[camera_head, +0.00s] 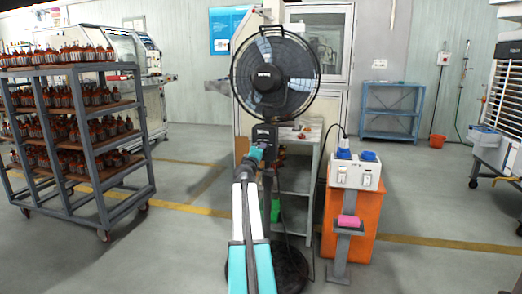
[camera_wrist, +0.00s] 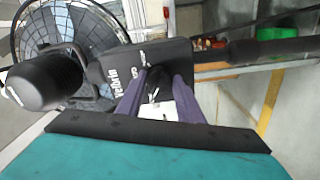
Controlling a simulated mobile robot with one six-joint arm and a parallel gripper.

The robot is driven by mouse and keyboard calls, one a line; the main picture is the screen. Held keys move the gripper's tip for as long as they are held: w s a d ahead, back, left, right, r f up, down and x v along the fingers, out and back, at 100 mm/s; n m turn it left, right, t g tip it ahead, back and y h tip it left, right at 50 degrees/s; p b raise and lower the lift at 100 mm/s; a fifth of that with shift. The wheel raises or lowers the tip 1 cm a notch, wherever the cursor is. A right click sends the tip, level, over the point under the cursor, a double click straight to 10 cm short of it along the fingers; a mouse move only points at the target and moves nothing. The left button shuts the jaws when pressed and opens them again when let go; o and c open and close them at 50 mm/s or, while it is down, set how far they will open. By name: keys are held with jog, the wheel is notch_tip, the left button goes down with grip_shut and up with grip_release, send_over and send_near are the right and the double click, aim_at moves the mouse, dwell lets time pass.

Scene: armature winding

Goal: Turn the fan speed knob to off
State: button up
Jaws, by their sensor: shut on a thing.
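A black pedestal fan (camera_head: 275,75) stands in the middle of the head view, its round cage facing me. Below the cage is its black control box (camera_head: 264,133), which carries white lettering. In the wrist view the box (camera_wrist: 112,68) fills the middle, with the fan cage (camera_wrist: 85,25) behind it at upper left. My gripper (camera_head: 259,152) reaches the front of the box. In the wrist view its two purple-grey fingers (camera_wrist: 158,84) are closed on the speed knob at the box face. The knob is mostly hidden between the fingers, and its setting cannot be read.
A grey trolley (camera_head: 88,165) with bottle-like brown parts stands at left. A grey shelf table (camera_head: 298,185) is behind the fan pole. The floor at far right front is clear.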

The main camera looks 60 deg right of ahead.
jog(key=shift+s+n+p, duration=0.1)
jog(key=shift+n+p, duration=0.2)
jog(key=shift+n, duration=0.3)
jog(key=o, duration=1.1)
jog(key=shift+c, duration=0.2)
jog(key=shift+a, duration=0.15)
jog(key=p+v, duration=0.2)
jog(key=v, duration=1.1)
jog(key=shift+a, duration=0.25)
